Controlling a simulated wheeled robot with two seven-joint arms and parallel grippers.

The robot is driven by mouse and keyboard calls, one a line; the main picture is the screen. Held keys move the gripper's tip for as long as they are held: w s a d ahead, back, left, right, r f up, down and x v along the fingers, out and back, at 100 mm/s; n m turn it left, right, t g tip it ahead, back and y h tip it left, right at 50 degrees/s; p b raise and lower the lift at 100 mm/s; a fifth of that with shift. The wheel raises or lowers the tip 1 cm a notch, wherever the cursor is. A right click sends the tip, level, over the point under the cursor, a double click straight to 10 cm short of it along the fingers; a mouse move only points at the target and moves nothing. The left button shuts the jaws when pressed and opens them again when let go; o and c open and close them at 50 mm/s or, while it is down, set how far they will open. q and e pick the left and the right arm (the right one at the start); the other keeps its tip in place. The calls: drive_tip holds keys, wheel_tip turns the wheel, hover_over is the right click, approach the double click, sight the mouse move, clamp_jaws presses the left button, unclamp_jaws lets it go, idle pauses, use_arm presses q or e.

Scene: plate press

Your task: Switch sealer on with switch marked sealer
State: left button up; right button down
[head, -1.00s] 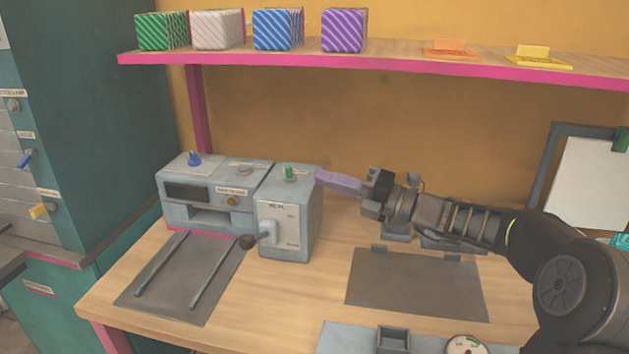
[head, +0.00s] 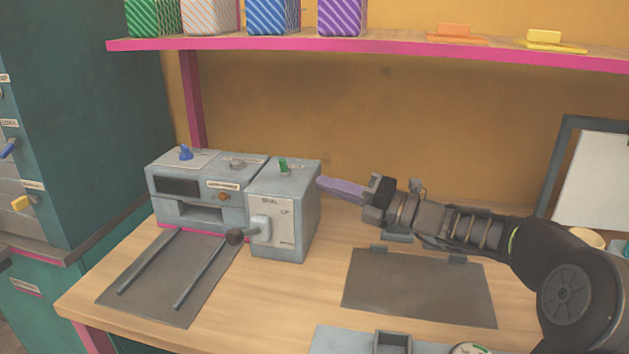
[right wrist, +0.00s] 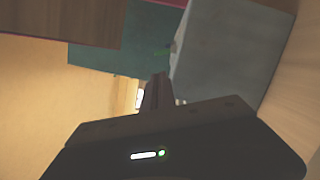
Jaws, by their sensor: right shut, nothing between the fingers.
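A grey machine (head: 198,214) stands on the bench, with a blue switch (head: 186,153) and a grey knob (head: 237,164) on its top. The grey box (head: 308,208) at its right has a green switch (head: 283,165) on top and a lever (head: 262,227) on its front. The small labels by the top switches are too small to read. My right gripper (head: 324,184) is shut and empty, its purple fingers pointing left beside the box's upper right edge. I cannot tell whether they touch it. In the right wrist view the box (right wrist: 225,60) is ahead. My left gripper is not visible.
A pink-edged shelf (head: 400,50) with striped cubes (head: 342,17) runs above. A dark plate (head: 420,285) lies on the bench below my right arm. A teal cabinet (head: 90,120) with coloured levers stands at the left. Bare bench (head: 290,300) lies in front of the box.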

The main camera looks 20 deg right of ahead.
sight(290, 184)
drive_tip(key=x, duration=0.9)
drive_tip(key=shift+w+a, duration=0.1)
